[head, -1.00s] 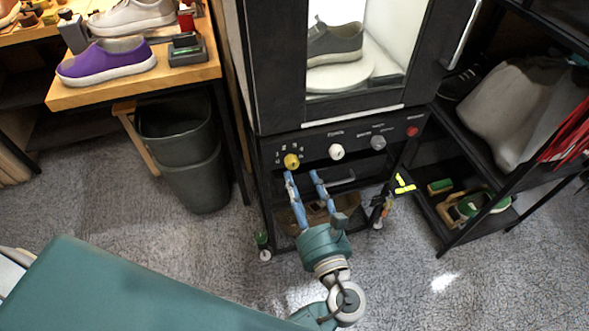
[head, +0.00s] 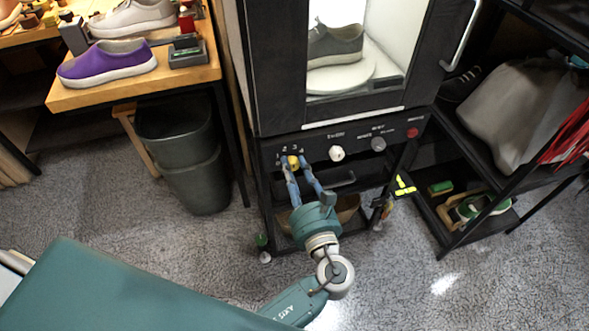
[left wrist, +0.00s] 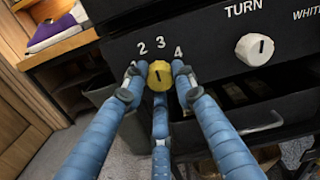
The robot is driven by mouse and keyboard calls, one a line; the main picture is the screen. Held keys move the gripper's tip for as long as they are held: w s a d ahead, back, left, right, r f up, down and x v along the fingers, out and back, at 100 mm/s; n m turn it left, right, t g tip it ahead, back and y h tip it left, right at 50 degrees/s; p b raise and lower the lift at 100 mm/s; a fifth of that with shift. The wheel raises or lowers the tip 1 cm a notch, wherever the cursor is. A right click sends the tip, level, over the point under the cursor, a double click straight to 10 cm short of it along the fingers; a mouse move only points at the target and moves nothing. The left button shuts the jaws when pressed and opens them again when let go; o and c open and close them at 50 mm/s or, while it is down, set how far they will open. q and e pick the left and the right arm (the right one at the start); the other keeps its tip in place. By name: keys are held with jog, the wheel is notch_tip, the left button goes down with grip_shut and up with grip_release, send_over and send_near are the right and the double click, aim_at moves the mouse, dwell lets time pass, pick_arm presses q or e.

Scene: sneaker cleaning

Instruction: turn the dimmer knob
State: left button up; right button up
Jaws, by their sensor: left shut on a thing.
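The yellow knob (head: 293,161) sits at the left end of the black control panel (head: 316,148), under numbers 1 to 4. In the left wrist view the yellow knob (left wrist: 160,76) faces me with a short dark, roughly upright mark on it. My left gripper (head: 294,168) is shut on the yellow knob, its blue fingers on both sides and one below, as the left wrist view shows. The panel also has a white knob (head: 337,153) labelled TURN, a grey knob (head: 378,144) and a red knob (head: 412,132). No readable label says dimmer. My right gripper is not in view.
Above the panel, a lit cabinet holds a grey sneaker (head: 335,44) on a white turntable (head: 341,77). A drawer handle (head: 340,180) sits below the panel. A dark bin (head: 196,183) stands left, a black shelf (head: 470,146) right.

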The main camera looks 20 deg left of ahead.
pick_arm(q)
jog(key=shift+d+f, duration=0.1)
jog(key=shift+f, duration=0.1)
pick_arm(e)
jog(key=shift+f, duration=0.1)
pick_arm(q)
jog(key=shift+n, duration=0.6)
jog(key=n+b, duration=0.1)
jog(key=n, duration=0.2)
jog(key=shift+d+n, duration=0.1)
jog(key=shift+n, duration=0.2)
grip_shut()
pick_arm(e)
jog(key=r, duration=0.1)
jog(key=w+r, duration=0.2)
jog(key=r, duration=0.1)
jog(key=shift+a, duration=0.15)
pick_arm(q)
jog(key=o, duration=0.9)
grip_release()
jog(key=shift+o, duration=1)
jog(key=v, duration=1.2)
